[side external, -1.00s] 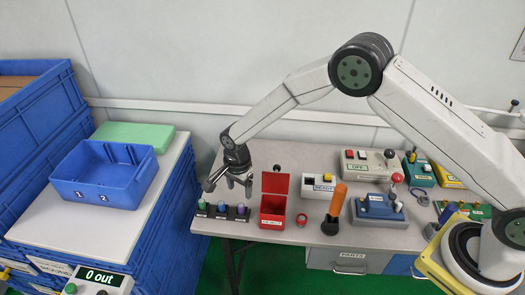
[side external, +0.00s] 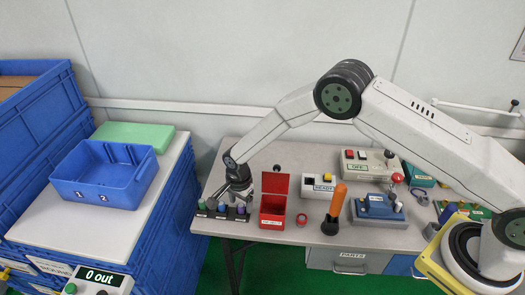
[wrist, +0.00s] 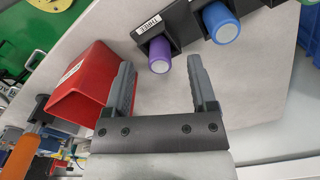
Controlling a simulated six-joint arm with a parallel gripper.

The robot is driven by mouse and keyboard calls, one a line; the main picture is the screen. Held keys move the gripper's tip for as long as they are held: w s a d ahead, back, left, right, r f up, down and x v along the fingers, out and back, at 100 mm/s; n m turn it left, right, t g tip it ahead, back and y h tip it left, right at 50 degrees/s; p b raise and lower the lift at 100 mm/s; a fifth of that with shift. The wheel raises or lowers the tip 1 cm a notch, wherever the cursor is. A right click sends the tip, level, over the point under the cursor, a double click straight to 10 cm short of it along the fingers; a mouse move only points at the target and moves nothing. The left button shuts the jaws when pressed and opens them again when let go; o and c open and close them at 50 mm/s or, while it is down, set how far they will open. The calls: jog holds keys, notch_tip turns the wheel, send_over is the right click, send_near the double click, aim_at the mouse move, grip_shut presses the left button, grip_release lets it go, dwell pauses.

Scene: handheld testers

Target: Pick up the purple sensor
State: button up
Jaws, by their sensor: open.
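The purple sensor (wrist: 159,55) is a short cylinder seated in a dark holder marked THREE; it also shows small in the side external view (side external: 240,210). A blue sensor (wrist: 221,22) sits beside it in the same black rack (wrist: 186,22). My gripper (wrist: 161,72) is open and empty, with the purple sensor appearing between its fingertips in the wrist view. In the side external view my gripper (side external: 234,200) hangs low over the rack. I cannot tell whether the fingers flank the sensor or stop short of it.
A red open-lidded box (side external: 273,205) stands close to the right of the rack, near one finger. A red ring (side external: 301,219), an orange-handled tool (side external: 335,204) and several control boxes lie further right. A blue bin (side external: 105,187) stands on the left bench.

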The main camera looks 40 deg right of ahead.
jog(key=shift+f, duration=0.5)
grip_shut()
